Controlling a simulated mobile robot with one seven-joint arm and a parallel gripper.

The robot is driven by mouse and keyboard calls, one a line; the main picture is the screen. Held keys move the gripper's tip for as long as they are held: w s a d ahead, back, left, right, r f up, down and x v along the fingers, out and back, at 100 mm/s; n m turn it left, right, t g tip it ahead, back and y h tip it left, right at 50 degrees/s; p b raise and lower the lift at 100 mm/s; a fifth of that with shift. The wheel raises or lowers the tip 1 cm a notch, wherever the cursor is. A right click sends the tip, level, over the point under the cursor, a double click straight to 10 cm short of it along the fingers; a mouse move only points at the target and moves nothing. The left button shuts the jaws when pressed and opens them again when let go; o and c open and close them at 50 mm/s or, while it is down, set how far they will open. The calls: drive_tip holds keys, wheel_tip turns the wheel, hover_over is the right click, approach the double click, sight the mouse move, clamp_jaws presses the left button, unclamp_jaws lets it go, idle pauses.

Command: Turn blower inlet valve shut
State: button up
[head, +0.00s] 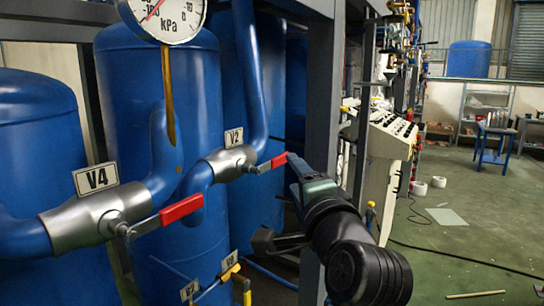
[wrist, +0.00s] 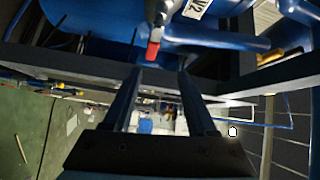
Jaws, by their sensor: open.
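Two lever valves show in the head view, and no label names the blower inlet. The V2 valve (head: 232,162) is a silver body on a blue pipe, with a red-gripped lever (head: 273,162) pointing right and slightly up. The V4 valve (head: 97,215) is nearer at left, with its red lever (head: 182,210) pointing the same way. My gripper (head: 293,163) is by the tip of the V2 lever. In the wrist view my gripper (wrist: 160,72) is open and empty, with the red lever end (wrist: 153,50) just ahead, near the left finger. I cannot tell whether they touch.
Blue tanks (head: 120,90) and pipes stand behind the valves. A pressure gauge (head: 168,18) hangs at upper left. A dark steel frame post (head: 322,100) stands close behind my gripper. A control console (head: 385,130) stands beyond it; green floor (head: 450,220) is mostly open at right.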

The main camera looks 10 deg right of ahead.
sight(281, 161)
drive_tip(key=shift+m, duration=0.6)
drive_tip(key=w+p, duration=0.1)
drive_tip(key=w, duration=0.3)
drive_tip(key=w+p, duration=0.1)
drive_tip(key=w, duration=0.4)
drive_tip(key=w+f+p, duration=0.1)
drive_tip(key=w, duration=0.3)
drive_tip(key=shift+w+d, duration=0.3)
drive_tip(key=shift+d, duration=0.1)
clamp_jaws()
idle(0.5)
